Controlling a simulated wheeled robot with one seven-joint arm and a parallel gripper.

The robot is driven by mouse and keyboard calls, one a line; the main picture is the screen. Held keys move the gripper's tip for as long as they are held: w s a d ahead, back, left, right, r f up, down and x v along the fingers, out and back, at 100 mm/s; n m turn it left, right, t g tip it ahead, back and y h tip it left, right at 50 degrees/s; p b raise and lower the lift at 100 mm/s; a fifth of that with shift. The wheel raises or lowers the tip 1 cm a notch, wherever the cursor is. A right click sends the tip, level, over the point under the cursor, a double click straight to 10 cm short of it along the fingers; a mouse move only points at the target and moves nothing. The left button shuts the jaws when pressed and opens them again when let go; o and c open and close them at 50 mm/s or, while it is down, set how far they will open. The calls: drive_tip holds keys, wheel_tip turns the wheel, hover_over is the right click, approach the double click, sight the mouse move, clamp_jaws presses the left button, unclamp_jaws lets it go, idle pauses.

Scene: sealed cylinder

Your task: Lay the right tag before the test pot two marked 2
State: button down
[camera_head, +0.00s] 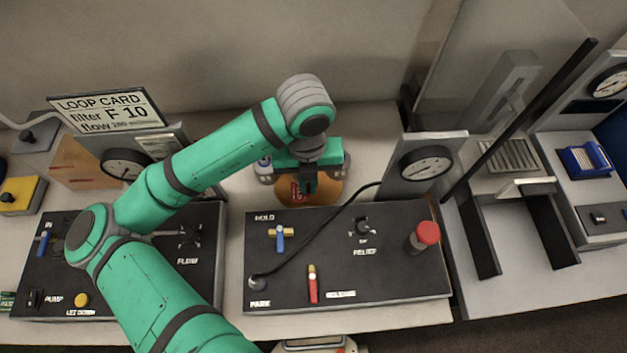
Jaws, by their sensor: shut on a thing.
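My gripper (306,187) points down behind the middle black panel, over a round orange-brown thing (325,192). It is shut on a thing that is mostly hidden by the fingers. A small red patch with pale marks (296,192) shows at the fingers' left side. I cannot tell whether it is a tag in the jaws or a mark on the round thing. No pot with a readable 2 shows, and I cannot tell whether the round thing is a test pot.
The middle panel (350,285) carries a blue-handled valve (280,238), a red lever (313,285) and a red knob (428,233). A dial gauge (426,163) stands right of my gripper. A black bar (520,120) slants up at the right. A loop card (108,110) stands left.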

drive_tip(key=shift+w+d+f, duration=0.15)
drive_tip(key=shift+d+f, duration=0.1)
drive_tip(key=shift+f, duration=0.15)
drive_tip(key=f, duration=0.3)
drive_tip(key=shift+w, duration=0.2)
drive_tip(key=shift+d+f, duration=0.15)
drive_tip(key=shift+f, duration=0.05)
drive_tip(key=shift+f, duration=0.15)
drive_tip(key=c, duration=1.9)
unclamp_jaws()
